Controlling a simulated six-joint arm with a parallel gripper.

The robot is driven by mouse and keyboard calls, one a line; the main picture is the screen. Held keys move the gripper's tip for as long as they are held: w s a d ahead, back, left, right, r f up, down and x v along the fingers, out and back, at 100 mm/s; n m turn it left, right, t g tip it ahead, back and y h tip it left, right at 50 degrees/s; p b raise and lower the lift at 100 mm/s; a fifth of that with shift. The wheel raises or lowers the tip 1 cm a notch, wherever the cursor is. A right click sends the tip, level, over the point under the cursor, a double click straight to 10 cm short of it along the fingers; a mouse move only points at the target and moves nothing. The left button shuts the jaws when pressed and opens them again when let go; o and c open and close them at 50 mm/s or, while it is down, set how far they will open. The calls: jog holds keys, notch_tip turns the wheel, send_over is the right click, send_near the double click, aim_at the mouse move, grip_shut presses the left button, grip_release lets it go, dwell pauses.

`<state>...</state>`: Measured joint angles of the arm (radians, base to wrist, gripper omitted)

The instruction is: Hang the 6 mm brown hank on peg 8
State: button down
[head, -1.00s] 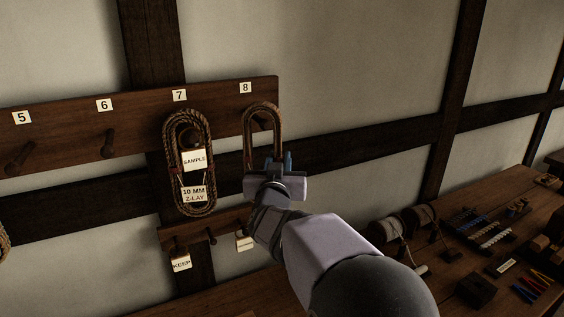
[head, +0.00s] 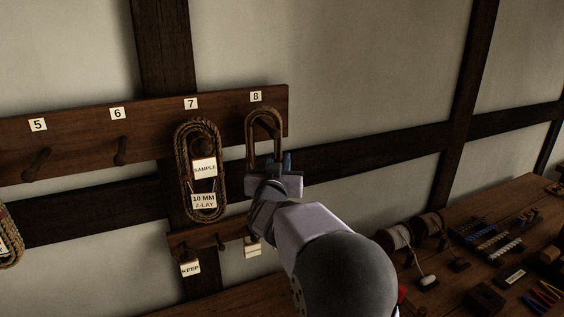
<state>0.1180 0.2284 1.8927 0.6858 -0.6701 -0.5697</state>
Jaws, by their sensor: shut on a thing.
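The brown hank (head: 250,140) is a tall loop of rope in the head view, in front of the right end of the peg board, under the number 8 label (head: 256,97). My gripper (head: 277,172) is shut on its lower part; the arm hides the hank's bottom. Peg 8 (head: 267,133) shows inside the loop's opening. The loop's top is above the peg in the picture. I cannot tell whether the rope rests on the peg or is just in front of it.
A sample hank tagged 10 MM Z-LAY (head: 202,172) hangs on peg 7, close to the left. Pegs 5 (head: 37,164) and 6 (head: 121,151) are bare. A small lower rail (head: 205,235) carries a KEEP tag (head: 190,269). A workbench (head: 520,200) with spools and tools is at the right.

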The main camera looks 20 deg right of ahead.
jog(key=shift+w+f, duration=0.3)
jog(key=shift+w, duration=0.1)
jog(key=shift+w+f+b, duration=0.15)
jog(key=shift+f+b, duration=0.2)
jog(key=shift+f, duration=0.2)
dwell(0.3)
jog(key=c, duration=1.6)
grip_release()
jog(key=shift+w, duration=0.1)
jog(key=shift+o, duration=0.8)
jog(key=shift+w, duration=0.25)
jog(key=shift+s, duration=0.25)
jog(key=shift+s+a+b, duration=0.4)
jog(key=shift+s, duration=0.1)
jog(key=b+v, duration=0.2)
jog(key=v, duration=0.4)
